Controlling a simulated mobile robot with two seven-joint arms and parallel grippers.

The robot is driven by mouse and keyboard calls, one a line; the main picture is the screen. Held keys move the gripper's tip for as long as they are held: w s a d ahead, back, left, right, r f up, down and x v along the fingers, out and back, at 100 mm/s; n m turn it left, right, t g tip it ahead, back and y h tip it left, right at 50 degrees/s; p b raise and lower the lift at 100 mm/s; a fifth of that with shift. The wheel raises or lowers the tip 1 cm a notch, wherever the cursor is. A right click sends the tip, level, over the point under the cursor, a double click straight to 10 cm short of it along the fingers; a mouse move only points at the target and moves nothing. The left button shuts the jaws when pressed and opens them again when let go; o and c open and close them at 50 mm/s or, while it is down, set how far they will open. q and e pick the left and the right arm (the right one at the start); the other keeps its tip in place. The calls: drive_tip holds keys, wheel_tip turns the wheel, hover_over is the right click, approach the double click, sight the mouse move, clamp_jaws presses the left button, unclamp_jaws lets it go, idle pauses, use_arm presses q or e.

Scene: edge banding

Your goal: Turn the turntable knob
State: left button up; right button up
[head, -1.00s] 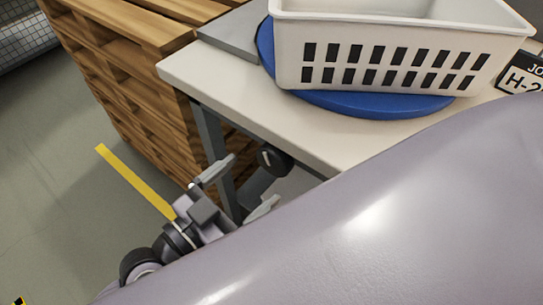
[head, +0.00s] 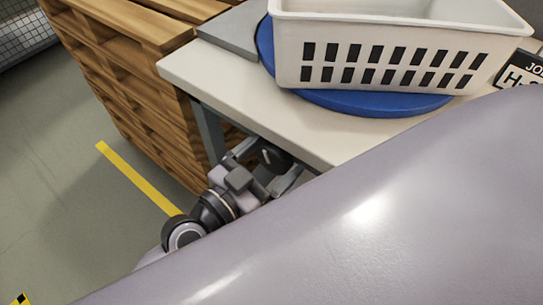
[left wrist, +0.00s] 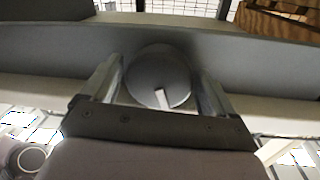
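The dark round knob (head: 275,157) sits below the worktop's front edge, partly hidden by my left gripper (head: 262,169). In the left wrist view the grey knob (left wrist: 150,72) with a pale pointer mark faces the camera. The fingers of my left gripper (left wrist: 158,76) stand open on either side of it; contact with its sides cannot be made out. The blue turntable (head: 375,103) lies on the white worktop under a white slotted basket (head: 400,90). My right gripper is not in view.
The white worktop (head: 240,99) overhangs the knob, with a grey leg (head: 208,131) at its left. Stacked wooden pallets (head: 130,90) stand behind on the left. A dark sign (head: 522,72) is at the right edge. A yellow floor stripe (head: 137,178) crosses free floor.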

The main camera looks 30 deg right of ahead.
use_arm(q)
drive_tip(key=c, duration=0.7)
drive_tip(key=n+b, duration=0.2)
drive_tip(key=n, duration=0.1)
drive_tip(key=shift+f, duration=0.15)
drive_tip(key=shift+n+t+b, duration=0.3)
drive_tip(key=shift+n+b, duration=0.1)
drive_tip(key=shift+n, duration=1.6)
drive_tip(key=shift+s, duration=0.1)
drive_tip(key=o, duration=1)
